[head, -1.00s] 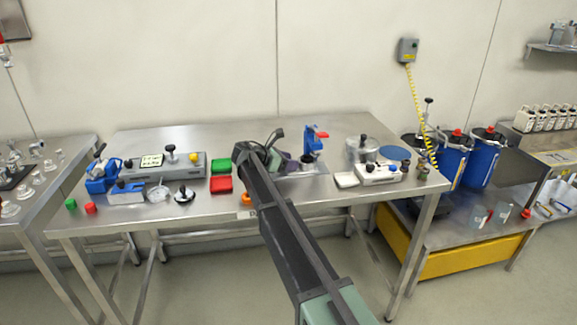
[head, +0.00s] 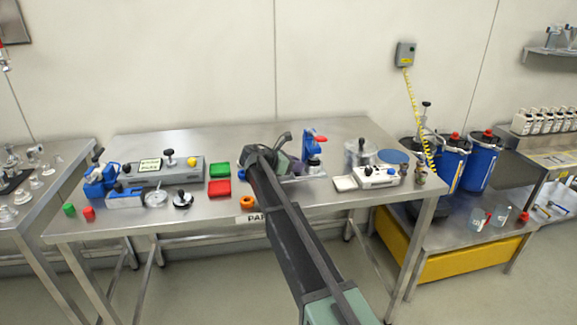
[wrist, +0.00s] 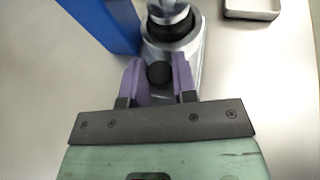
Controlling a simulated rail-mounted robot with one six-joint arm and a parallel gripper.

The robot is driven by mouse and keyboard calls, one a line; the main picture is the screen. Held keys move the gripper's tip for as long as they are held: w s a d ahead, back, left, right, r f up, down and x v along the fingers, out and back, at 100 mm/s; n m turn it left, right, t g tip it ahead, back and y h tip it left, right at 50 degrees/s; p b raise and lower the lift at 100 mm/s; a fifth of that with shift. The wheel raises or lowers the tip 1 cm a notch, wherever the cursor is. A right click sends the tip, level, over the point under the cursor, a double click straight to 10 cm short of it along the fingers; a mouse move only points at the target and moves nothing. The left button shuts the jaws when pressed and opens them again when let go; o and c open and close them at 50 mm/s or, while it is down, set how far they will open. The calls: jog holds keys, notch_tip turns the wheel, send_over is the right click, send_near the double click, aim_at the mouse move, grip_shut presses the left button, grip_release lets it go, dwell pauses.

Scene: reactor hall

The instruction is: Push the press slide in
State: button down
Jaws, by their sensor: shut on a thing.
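The press (head: 311,140) stands on the right half of the middle table, a blue frame with a red handle. In the wrist view its blue column (wrist: 105,22) is at the upper left, beside a silver body (wrist: 190,50) with a black ring on top. My gripper (wrist: 159,62) has its two purple fingers shut on a round black knob (wrist: 158,74) at the near end of this silver body. The knob seems to belong to the press slide, most of which is hidden. In the head view my gripper (head: 291,166) is just left of the press, partly hidden by my arm.
Green (head: 219,169) and red (head: 219,188) trays and an orange ring (head: 247,202) lie left of my arm. The table behind the press is clear.

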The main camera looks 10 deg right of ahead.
jog(key=c, duration=1.4)
grip_release()
jog(key=shift+d, duration=0.15)
jog(key=o, duration=0.5)
jog(key=shift+d, duration=0.15)
jog(key=p+v, duration=0.4)
jog(key=v, duration=0.7)
jog(key=shift+r, duration=0.1)
jog(key=s+d+f+m+y, duration=0.1)
jog(key=s+d+m, duration=0.1)
jog(key=s, duration=0.2)
jog(key=s+d+f+m+g+y+p, duration=0.1)
jog(key=s+d+m, duration=0.1)
jog(key=s, duration=0.2)
jog(key=s+d+f+m+g+y+p, duration=0.1)
jog(key=s+d+m, duration=0.1)
jog(key=s, duration=0.3)
jog(key=shift+f+y, duration=0.1)
jog(key=shift+y, duration=0.3)
jog(key=s+f+m+g+y+p, duration=0.1)
jog(key=s+m+y, duration=0.8)
jog(key=s, duration=1.7)
notch_tip(320, 180, down, 2)
jog(key=m+p, duration=0.1)
jog(key=m, duration=0.5)
jog(key=shift+s+g+p, duration=0.2)
jog(key=shift+g+p, duration=0.1)
jog(key=shift+p, duration=0.05)
